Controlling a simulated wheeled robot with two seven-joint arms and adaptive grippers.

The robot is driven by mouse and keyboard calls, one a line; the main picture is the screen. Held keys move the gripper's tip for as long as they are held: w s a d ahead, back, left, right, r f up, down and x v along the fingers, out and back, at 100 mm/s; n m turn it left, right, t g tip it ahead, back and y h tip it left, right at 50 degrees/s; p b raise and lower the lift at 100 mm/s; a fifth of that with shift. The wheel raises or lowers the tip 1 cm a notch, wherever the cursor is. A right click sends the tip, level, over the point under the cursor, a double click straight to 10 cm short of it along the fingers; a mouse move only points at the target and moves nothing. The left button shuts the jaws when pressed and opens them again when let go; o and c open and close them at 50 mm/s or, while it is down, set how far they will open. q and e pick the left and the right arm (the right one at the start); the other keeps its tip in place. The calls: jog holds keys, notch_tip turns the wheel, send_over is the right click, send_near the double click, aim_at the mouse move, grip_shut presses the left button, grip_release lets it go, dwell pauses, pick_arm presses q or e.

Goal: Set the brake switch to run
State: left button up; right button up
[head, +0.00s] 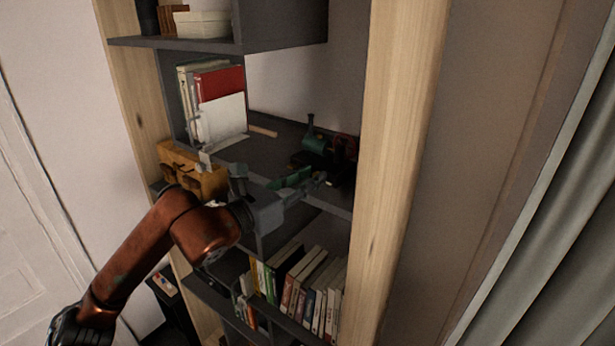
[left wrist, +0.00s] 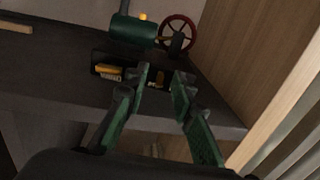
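A small model machine with a green boiler (left wrist: 133,28) and a red flywheel (left wrist: 177,36) stands on a dark shelf; the boiler also shows in the head view (head: 316,139). In the left wrist view its dark base (left wrist: 103,58) carries a yellow part (left wrist: 108,71) at the left and a smaller yellowish part (left wrist: 159,72) between my fingertips. I cannot tell for certain which one is the brake switch, or its setting. My left gripper (head: 308,183) is at the shelf's front, before the machine; in the left wrist view its green fingers (left wrist: 160,78) are apart. My right gripper is out of view.
The shelf (head: 268,155) is walled by a wooden upright (head: 398,150) close on the right. Binders and a red book (head: 219,84) stand at the left, beside a yellow-brown box (head: 195,178). Books (head: 300,285) fill the shelf below. A wooden stick (head: 263,131) lies behind.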

pick_arm(q)
jog(key=shift+c, duration=0.4)
grip_shut()
